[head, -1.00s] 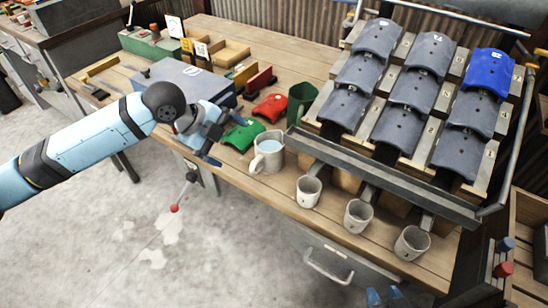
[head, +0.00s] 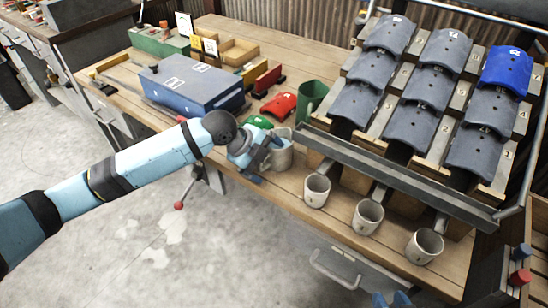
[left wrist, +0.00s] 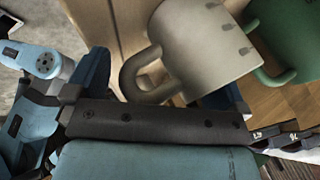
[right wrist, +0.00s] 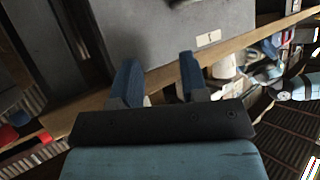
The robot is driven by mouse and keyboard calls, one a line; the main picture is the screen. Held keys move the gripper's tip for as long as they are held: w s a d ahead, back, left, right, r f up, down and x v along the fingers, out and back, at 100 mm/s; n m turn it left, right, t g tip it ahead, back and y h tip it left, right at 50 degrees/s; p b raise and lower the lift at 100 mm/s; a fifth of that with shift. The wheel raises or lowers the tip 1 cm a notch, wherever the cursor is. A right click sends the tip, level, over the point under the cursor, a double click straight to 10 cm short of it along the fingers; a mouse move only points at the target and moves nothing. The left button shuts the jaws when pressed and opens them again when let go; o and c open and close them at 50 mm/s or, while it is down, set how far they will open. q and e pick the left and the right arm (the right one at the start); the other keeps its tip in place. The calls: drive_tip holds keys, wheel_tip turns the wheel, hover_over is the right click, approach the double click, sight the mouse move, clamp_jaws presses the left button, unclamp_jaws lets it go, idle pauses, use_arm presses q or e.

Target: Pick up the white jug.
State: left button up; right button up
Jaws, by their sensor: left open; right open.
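The white jug (head: 284,156) stands on the wooden bench in the head view, partly hidden behind my left gripper (head: 258,162). In the left wrist view the jug (left wrist: 208,45) shows large, with its looped handle (left wrist: 130,72) reaching between the open fingers of my left gripper (left wrist: 160,82). The fingers stand apart around the handle; I cannot tell whether they touch it. My right gripper (right wrist: 158,76) is open and empty in its wrist view; its blue tips (head: 390,300) show at the bottom of the head view, far from the jug.
Small white cups (head: 317,190) line the front right edge under a metal rail (head: 390,174). A blue-grey box (head: 190,82) lies to the left.

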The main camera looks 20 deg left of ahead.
use_arm(q)
drive_tip(key=c, duration=1.3)
drive_tip(key=shift+r, duration=0.1)
